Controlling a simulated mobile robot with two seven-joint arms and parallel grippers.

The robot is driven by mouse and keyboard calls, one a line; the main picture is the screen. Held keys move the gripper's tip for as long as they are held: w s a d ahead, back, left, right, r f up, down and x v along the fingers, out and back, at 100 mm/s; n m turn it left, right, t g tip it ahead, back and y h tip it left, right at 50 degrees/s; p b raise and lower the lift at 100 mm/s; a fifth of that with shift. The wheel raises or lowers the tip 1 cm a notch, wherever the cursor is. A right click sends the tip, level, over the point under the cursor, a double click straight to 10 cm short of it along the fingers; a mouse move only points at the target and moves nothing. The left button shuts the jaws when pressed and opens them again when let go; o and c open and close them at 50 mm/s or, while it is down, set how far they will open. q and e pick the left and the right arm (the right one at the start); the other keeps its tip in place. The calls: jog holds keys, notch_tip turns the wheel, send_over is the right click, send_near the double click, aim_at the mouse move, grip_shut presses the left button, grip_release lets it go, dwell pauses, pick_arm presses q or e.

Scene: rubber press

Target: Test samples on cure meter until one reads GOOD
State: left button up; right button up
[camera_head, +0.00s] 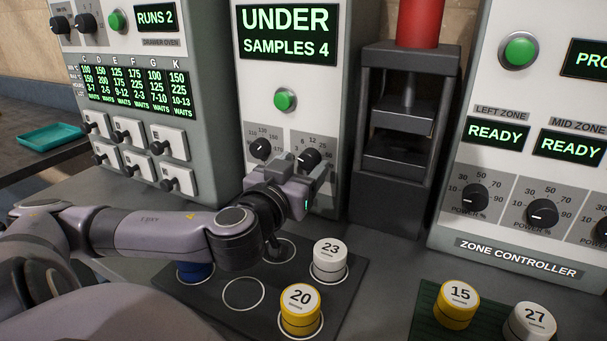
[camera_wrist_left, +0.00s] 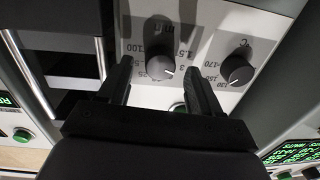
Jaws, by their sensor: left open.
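The cure meter (camera_head: 333,90) is a white cabinet whose display (camera_head: 287,34) reads UNDER, SAMPLES 4. It has a green button (camera_head: 285,100), a left °C knob (camera_head: 261,149) and a right minutes knob (camera_head: 308,160). My left gripper (camera_head: 318,172) is open in front of the minutes knob. In the wrist view the minutes knob (camera_wrist_left: 160,67) shows between the two fingers, and the °C knob (camera_wrist_left: 237,69) is to their right; contact cannot be told. White sample 23 (camera_head: 330,262) and yellow sample 20 (camera_head: 300,312) stand in rings on a dark mat (camera_head: 210,305). My right gripper is not in view.
A blue piece (camera_head: 196,272) is partly hidden under my left arm. Yellow 15 (camera_head: 458,305) and white 27 (camera_head: 532,323) are on a green mat (camera_head: 424,315). A press (camera_head: 400,200), zone controller (camera_head: 520,260), drawer oven (camera_head: 205,110) and teal tray (camera_head: 50,136) stand around.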

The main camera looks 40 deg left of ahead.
pick_arm(q)
jog(key=shift+w+a, duration=0.2)
jog(key=shift+w, duration=0.35)
jog(key=c, duration=1)
jog(key=shift+c, duration=0.2)
